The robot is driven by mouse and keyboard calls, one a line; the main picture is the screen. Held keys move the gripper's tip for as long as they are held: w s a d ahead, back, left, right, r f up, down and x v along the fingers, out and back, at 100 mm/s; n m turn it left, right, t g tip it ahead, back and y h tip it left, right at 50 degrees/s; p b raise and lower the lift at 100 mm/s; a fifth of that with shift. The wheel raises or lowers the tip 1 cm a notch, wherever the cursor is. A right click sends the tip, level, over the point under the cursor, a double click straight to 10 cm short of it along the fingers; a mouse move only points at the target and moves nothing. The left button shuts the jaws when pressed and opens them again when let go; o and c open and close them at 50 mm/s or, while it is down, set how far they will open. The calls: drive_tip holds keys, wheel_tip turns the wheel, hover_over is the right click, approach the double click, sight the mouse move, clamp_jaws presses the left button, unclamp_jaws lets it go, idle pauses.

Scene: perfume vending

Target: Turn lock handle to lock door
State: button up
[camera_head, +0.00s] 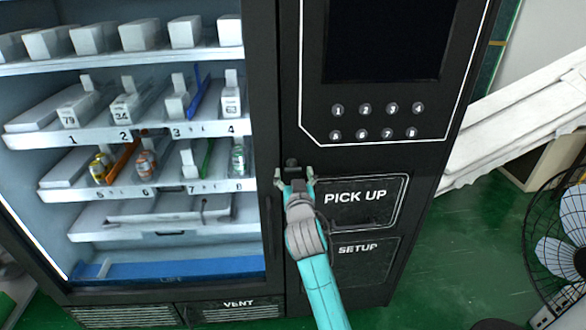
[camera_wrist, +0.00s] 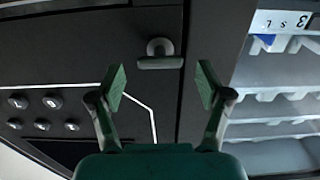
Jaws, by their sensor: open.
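The lock handle (camera_wrist: 160,62) is a small grey bar on a round base, on the black front of the vending machine. In the wrist view it lies ahead of my open gripper (camera_wrist: 161,86), roughly centred between the two green fingers and beyond their tips. In the head view the handle (camera_head: 291,162) shows as a small dark knob just above my gripper (camera_head: 294,176). The fingers are spread and hold nothing. The glass door (camera_head: 150,150) is at the left and looks closed against the frame.
To the right of my gripper are the PICK UP panel (camera_head: 362,198) and the SETUP panel (camera_head: 362,262). Numbered buttons (camera_head: 365,109) and a dark screen (camera_head: 388,40) are above. A fan (camera_head: 560,235) stands at the far right on the green floor.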

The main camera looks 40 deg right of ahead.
sight(293, 167)
drive_tip(key=shift+x, duration=1.5)
drive_tip(key=c, duration=1.2)
